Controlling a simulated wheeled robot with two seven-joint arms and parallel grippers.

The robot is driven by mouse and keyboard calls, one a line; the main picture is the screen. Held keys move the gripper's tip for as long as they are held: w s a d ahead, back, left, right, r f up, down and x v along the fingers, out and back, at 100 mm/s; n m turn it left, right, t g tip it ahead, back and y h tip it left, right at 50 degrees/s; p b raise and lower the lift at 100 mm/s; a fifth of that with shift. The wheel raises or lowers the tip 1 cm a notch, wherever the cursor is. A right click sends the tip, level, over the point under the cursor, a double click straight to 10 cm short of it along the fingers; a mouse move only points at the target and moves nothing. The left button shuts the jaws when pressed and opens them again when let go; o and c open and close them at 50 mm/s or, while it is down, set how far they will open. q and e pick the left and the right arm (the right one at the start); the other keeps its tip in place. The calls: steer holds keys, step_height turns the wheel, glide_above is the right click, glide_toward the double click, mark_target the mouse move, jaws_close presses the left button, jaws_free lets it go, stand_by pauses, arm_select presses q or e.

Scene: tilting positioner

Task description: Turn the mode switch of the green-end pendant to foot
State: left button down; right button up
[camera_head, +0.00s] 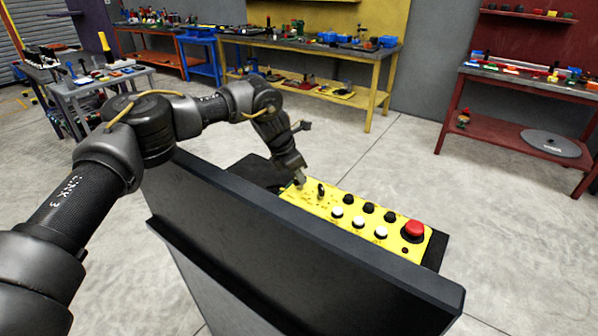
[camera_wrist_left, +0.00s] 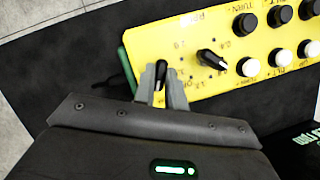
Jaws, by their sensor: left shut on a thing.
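The yellow pendant (camera_head: 328,203) lies on a dark shelf behind a dark upright panel. In the left wrist view its yellow face (camera_wrist_left: 186,38) has a green end (camera_wrist_left: 127,66) beside my gripper. My left gripper (camera_head: 299,181) reaches down to the pendant's far left end. In the left wrist view its fingers (camera_wrist_left: 160,88) are shut on a black switch knob (camera_wrist_left: 161,72) near the green end, with one finger on each side. The lettering around this knob is mostly hidden by the fingers. My right gripper is not in view.
A second black knob (camera_wrist_left: 212,58) with a white pointer sits just right of the gripped one. Further along are black and white push buttons and a red button (camera_head: 414,229). The dark panel (camera_head: 300,235) stands in front. Workbenches stand farther back, with open floor between.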

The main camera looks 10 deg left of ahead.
arm_select(q)
steer(key=shift+w+a+r+m+g+p, duration=0.15)
steer(key=shift+m+g+p, duration=0.25)
steer(key=shift+m, duration=0.5)
steer(key=m+g+p, duration=0.1)
steer(key=m, duration=0.2)
steer(key=shift+h, duration=0.3)
steer(key=shift+m+g+p, duration=0.3)
steer(key=shift+m+p, duration=0.15)
steer(key=shift+m, duration=0.35)
steer(key=c, duration=1.4)
jaws_free()
steer(key=shift+c, duration=0.2)
steer(key=b+v, duration=0.1)
steer(key=v, duration=0.9)
steer(key=shift+a+r+b, duration=0.2)
steer(key=shift+r+b, duration=0.05)
steer(key=shift+b, duration=0.05)
